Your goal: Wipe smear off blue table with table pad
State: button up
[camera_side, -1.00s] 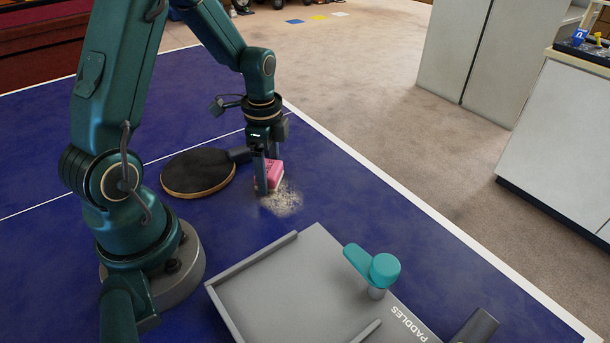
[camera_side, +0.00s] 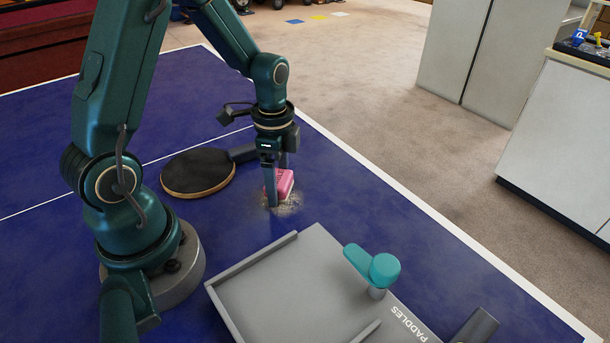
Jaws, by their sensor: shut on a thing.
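My gripper (camera_side: 276,190) is shut on a pink table pad (camera_side: 285,183) and points down at the blue table (camera_side: 370,210). The pad is at the table surface, on the smear; whether it presses on it I cannot tell. The smear (camera_side: 291,207) is a pale, speckled, greyish patch around and in front of the pad. Part of it is hidden under the pad and the fingers.
A black paddle (camera_side: 197,172) lies left of the pad, its handle behind my gripper. A grey tray (camera_side: 290,290) marked PADDLES, with a teal knob or lever (camera_side: 378,268), stands in front. The table's white edge (camera_side: 400,194) runs along the right.

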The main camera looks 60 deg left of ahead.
aim_at(288, 213)
jog(key=shift+d, duration=2.75)
jog(key=shift+s+d, duration=0.15)
jog(key=shift+s, duration=0.5)
jog(key=shift+a, duration=6.05)
jog(key=shift+d, duration=5.95)
notch_tip(288, 213, up, 2)
jog(key=shift+r, duration=3.15)
jog(key=shift+s, duration=0.1)
